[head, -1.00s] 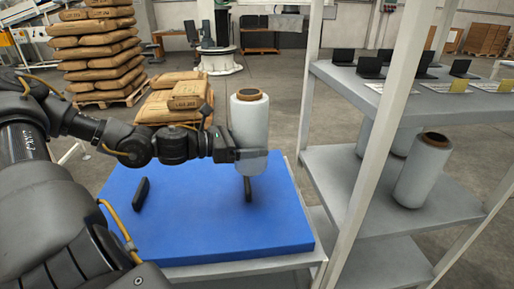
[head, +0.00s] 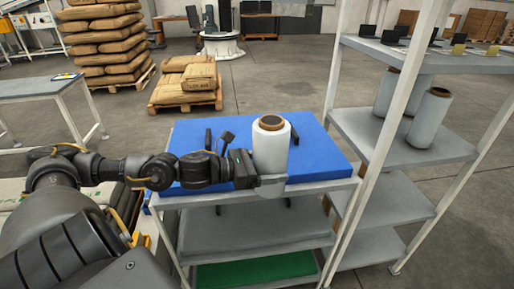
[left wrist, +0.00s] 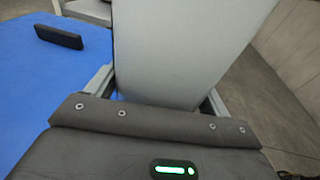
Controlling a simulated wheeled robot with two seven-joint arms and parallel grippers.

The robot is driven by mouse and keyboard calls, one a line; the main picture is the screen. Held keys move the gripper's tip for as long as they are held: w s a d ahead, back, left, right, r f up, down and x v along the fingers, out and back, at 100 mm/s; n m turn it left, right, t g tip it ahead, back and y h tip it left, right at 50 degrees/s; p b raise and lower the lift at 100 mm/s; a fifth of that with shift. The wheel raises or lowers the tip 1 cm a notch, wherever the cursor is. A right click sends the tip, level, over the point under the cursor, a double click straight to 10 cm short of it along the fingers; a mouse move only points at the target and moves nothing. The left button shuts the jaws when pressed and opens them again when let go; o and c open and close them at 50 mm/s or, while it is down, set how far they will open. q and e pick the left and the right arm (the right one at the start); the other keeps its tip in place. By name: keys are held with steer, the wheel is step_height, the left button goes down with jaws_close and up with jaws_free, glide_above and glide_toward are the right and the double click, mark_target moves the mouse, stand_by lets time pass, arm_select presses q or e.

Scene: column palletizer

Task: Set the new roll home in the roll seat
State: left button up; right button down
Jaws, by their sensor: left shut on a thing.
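A new roll (head: 271,150), white with a brown core, is held upright in my left gripper (head: 270,184). In the head view it overlaps the near edge of the blue mat (head: 330,158); its height above it I cannot tell. In the left wrist view the pale side of the roll (left wrist: 180,50) fills the space between the fingers of my left gripper (left wrist: 165,92), which is shut on it. I cannot make out the roll seat in either view. My right gripper is not in view.
A grey shelf rack (head: 382,130) at the right holds more white rolls (head: 428,118) and laptops. Sacks on pallets (head: 186,88) stand behind. Open floor (head: 285,70) lies beyond the table.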

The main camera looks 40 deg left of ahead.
arm_select(q)
steer(key=s+d+f+b, duration=0.1)
steer(key=s+d+f, duration=0.3)
steer(key=d+f, duration=0.6)
steer(key=shift+d+f+n+t+y+b, duration=0.15)
steer(key=shift+f+n+t+y+b, duration=0.25)
steer(key=shift+f, duration=0.55)
